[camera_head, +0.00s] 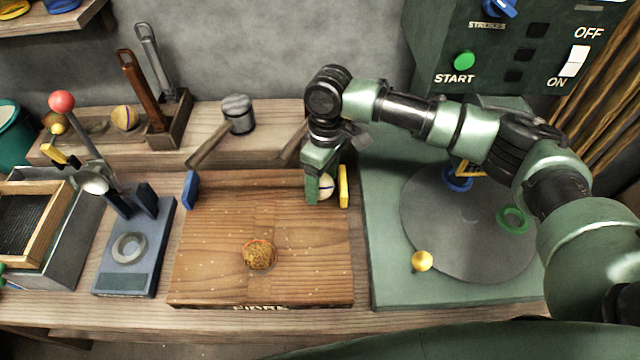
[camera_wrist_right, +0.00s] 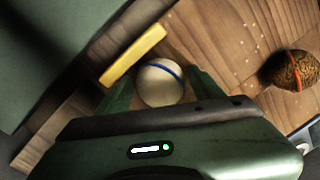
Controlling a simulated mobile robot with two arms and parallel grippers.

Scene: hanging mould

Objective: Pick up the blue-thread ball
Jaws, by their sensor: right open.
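The blue-thread ball (camera_head: 326,186) is cream with a blue band and sits at the upper right of the wooden board, beside the yellow block. In the right wrist view the ball (camera_wrist_right: 160,82) lies between the two fingers of my right gripper. My right gripper (camera_head: 325,190) reaches down over the ball from above and is open, with its fingers on either side; the near finger hides part of the ball in the head view. I cannot tell whether a finger touches it. My left gripper is not in view.
The yellow block (camera_head: 343,186) stands close to the ball's right; a blue block (camera_head: 190,190) stands at the board's left. A brown ball (camera_head: 259,255) lies on the wooden board (camera_head: 215,275). A mallet (camera_head: 237,115) rests behind. A grey turntable (camera_head: 465,235) is at right.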

